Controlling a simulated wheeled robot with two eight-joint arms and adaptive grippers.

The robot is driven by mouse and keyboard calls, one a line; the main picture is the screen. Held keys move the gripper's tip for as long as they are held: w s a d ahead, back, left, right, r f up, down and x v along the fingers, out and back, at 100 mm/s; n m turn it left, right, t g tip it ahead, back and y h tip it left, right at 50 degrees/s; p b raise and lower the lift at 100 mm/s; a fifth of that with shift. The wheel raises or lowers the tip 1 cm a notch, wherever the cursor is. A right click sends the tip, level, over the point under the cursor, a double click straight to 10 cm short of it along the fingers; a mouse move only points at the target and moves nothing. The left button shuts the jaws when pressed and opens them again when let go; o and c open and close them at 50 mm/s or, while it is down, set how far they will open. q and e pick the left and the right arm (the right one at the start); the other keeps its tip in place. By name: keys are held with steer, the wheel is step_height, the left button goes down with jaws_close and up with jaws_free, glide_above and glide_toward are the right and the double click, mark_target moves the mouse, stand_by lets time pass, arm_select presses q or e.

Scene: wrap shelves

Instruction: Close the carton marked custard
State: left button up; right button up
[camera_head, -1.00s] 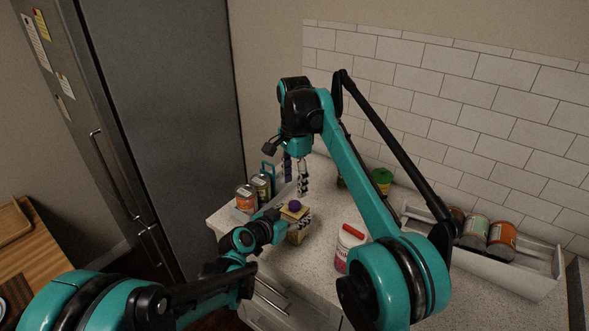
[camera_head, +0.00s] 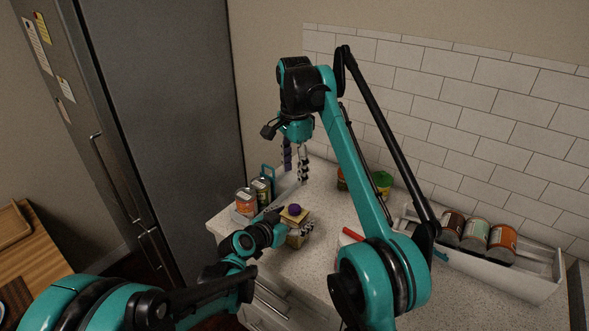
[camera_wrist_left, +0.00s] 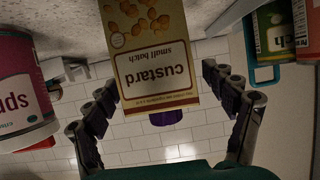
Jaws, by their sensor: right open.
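The custard carton (camera_head: 297,240) stands on the counter, yellowish with a purple cap-like piece (camera_head: 294,210) at its top. In the left wrist view, the carton (camera_wrist_left: 160,75) shows its custard label upside down, with the purple piece (camera_wrist_left: 166,118) partly hidden. My left gripper (camera_head: 292,222) has its fingers on either side of the carton. They also flank it in the left wrist view (camera_wrist_left: 162,85); whether both touch is unclear. My right gripper (camera_head: 295,178) is open and empty, pointing down above and behind the carton.
A red-lidded tub (camera_head: 352,234) is partly behind my right arm. A green-lidded jar (camera_head: 382,180) stands at the back. A white bin (camera_head: 500,274) with cans is at right.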

arm_select(q)
steer(key=v, duration=1.2)
steer(key=shift+a, duration=0.1)
arm_select(e)
steer(key=shift+d, duration=0.1)
steer(key=s+d+f+n+t, duration=0.1)
steer(key=s+d+n+t, duration=0.4)
steer(key=s+d, duration=0.6)
arm_select(q)
steer(key=s+a+f+n+g+y, duration=0.2)
steer(key=s+a, duration=0.3)
steer(key=s, duration=0.4)
steer(key=s+a+f+n+g+y, duration=0.2)
steer(key=s+a+f+n+y, duration=0.1)
steer(key=s, duration=0.7)
steer(key=a+n+y, duration=0.1)
steer(key=a+y, duration=0.1)
steer(key=a, duration=0.1)
steer(key=shift+a+n, duration=0.3)
steer(key=shift+n, duration=0.1)
arm_select(e)
steer(key=s+d+f+n+t, duration=0.1)
steer(key=s+d+f+n, duration=0.2)
steer(key=s+f, duration=0.5)
steer(key=s+d+f+n+t, duration=0.1)
steer(key=s+d+f+n, duration=0.2)
steer(key=s+f, duration=0.6)
steer(key=shift+s+d+n, duration=0.25)
steer(key=shift+d+n, duration=0.05)
steer(key=shift+n, duration=0.1)
